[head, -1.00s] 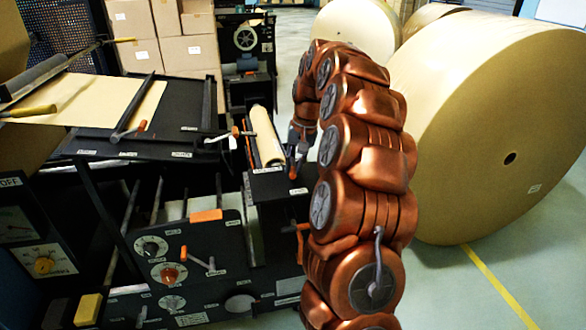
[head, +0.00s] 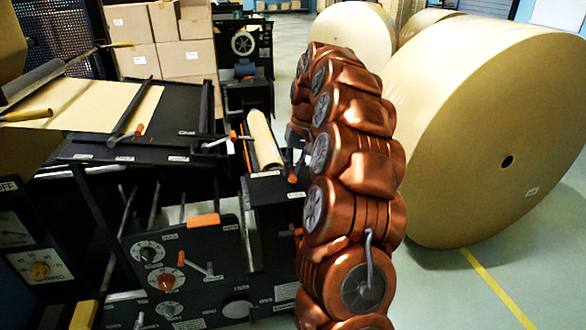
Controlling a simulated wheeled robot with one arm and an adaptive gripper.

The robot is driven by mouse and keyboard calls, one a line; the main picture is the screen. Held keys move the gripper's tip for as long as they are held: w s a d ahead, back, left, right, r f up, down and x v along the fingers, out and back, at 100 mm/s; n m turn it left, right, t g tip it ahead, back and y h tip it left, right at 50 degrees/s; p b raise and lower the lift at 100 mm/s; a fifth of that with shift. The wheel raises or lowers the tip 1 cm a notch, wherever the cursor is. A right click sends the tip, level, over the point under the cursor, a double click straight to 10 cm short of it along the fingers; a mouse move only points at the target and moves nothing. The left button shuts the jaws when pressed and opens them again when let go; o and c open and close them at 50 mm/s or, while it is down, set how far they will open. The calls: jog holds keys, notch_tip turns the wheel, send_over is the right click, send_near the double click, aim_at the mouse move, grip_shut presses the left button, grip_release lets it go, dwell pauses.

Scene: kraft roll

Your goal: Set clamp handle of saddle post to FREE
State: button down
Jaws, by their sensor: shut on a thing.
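The saddle post (head: 268,208) is a black upright block with a small white label on its side, at the end of the black machine in the head view. A grey clamp handle (head: 290,164) with an orange-red tip stands at its top right side. My gripper (head: 297,140), dark grey, is at this handle and shut on it. My copper arm hides much of the gripper and the right side of the post. The label's wording is too small to read, so the handle's setting cannot be told.
A paper roll (head: 263,139) lies just behind the post. A control panel (head: 185,270) with knobs stands in front. A huge kraft roll (head: 480,130) stands at right; floor before it is clear.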

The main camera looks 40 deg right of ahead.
aim_at(299, 182)
jog(key=c, duration=1.1)
grip_release()
jog(key=r, duration=0.2)
jog(key=d+r, duration=0.1)
jog(key=r, duration=0.4)
jog(key=shift+s+d+r, duration=0.2)
jog(key=shift+s+d, duration=0.05)
